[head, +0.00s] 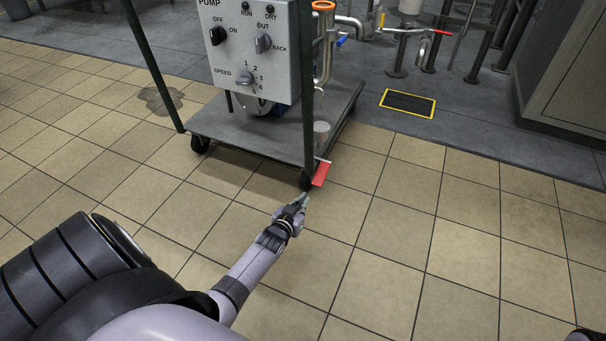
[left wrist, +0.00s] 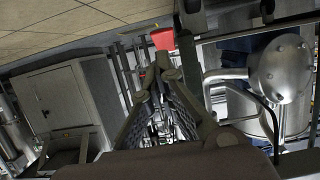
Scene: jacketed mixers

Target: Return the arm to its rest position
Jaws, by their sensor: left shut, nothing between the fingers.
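My left arm reaches in from the lower left of the head view, over the tiled floor. My left gripper (head: 303,200) is shut and empty, just below the near right corner of the pump cart (head: 235,133). A red flat piece (head: 321,173) at that corner lies just past the fingertips; I cannot tell whether they touch it. In the left wrist view the gripper's fingers (left wrist: 160,66) come together below a red piece (left wrist: 163,38). At the lower right edge of the head view only a small dark part shows, with no right gripper fingers visible.
The cart carries a pump control box (head: 252,50) with knobs and stands on wheels with green upright posts. A grey cabinet (head: 565,80) stands at the right. The tiled floor right of my arm is clear.

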